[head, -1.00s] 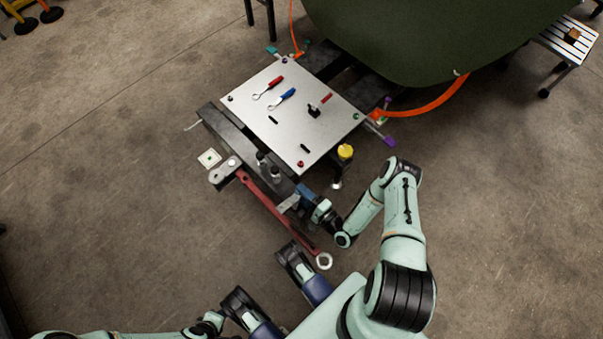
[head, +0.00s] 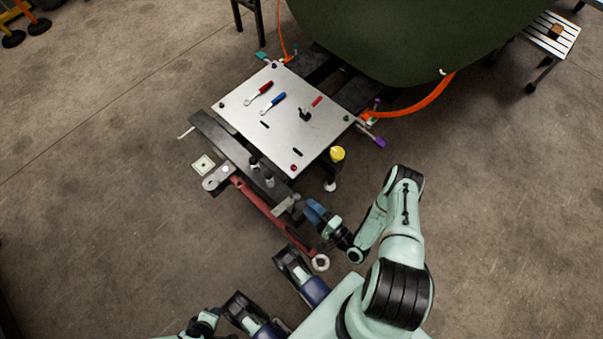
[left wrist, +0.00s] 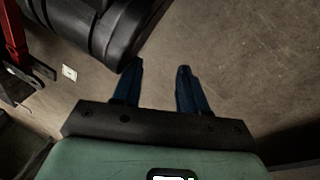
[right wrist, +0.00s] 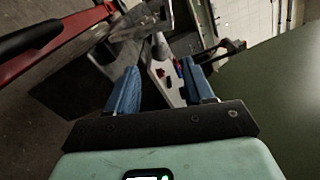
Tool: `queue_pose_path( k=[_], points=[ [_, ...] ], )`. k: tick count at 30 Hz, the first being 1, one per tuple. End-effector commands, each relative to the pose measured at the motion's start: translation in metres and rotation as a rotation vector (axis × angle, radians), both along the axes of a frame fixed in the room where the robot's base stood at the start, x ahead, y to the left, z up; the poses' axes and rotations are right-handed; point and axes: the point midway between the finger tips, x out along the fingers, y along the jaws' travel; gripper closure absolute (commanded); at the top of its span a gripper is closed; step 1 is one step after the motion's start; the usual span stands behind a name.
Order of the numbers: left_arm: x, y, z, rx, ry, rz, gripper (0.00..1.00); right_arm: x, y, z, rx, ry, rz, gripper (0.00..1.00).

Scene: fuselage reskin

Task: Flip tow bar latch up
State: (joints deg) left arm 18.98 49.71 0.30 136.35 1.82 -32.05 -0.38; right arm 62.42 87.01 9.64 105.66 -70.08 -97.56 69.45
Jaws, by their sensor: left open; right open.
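My left gripper (left wrist: 161,78) is open and empty over floor, in the left wrist view.
The cart's pale top plate (head: 290,115) holds a red-handled wrench (head: 260,92) and a blue-handled wrench (head: 274,103). A dark green fuselage (head: 390,40) overhangs behind.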

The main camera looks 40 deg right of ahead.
Motion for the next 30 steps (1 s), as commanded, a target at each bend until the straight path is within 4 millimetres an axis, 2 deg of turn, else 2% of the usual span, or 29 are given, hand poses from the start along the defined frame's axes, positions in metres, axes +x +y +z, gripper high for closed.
queue_pose_path(
  k=[3,10,15,30],
  points=[
    [0.009,-0.001,0.009,0.002,-0.029,-0.002,0.57,-0.027,-0.001,0.001,0.002,0.003,-0.002,0.48],
    [0.017,-0.003,0.016,0.003,-0.057,-0.003,0.57,-0.057,-0.002,0.000,0.000,0.001,-0.002,0.48],
    [0.019,-0.003,0.017,0.002,-0.063,-0.003,0.57,-0.063,-0.002,0.000,-0.001,0.000,0.001,0.48],
    [0.018,-0.003,0.017,0.003,-0.062,-0.003,0.57,-0.063,-0.002,0.000,0.000,0.000,0.001,0.48]
  ],
)
